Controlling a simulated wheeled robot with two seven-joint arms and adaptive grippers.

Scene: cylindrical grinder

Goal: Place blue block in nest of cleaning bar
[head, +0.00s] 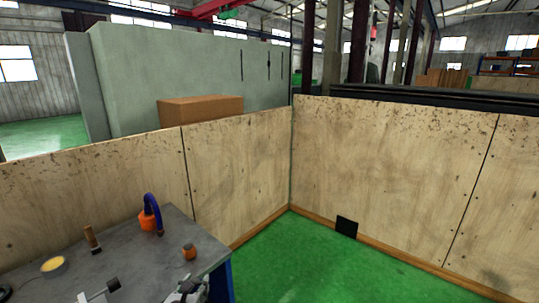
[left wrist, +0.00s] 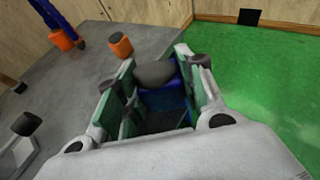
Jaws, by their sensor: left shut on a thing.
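My left gripper (head: 187,289) shows at the bottom of the head view, by the right edge of the grey table. In the left wrist view my left gripper (left wrist: 158,75) has green-lined fingers shut on the blue block (left wrist: 168,100). A dark grey rounded piece (left wrist: 155,73) shows at the block's far end; I cannot tell whether it belongs to the block. The block cannot be made out in the head view. I cannot pick out the cleaning bar or its nest for sure. My right gripper is not in view.
The grey table (head: 125,256) holds an orange base with a blue hose (head: 148,218), a small orange-brown piece (head: 189,251), a wooden-handled tool (head: 91,238), a yellow-topped disc (head: 52,264) and a metal fixture (head: 100,292). Wooden panels (head: 235,170) stand behind.

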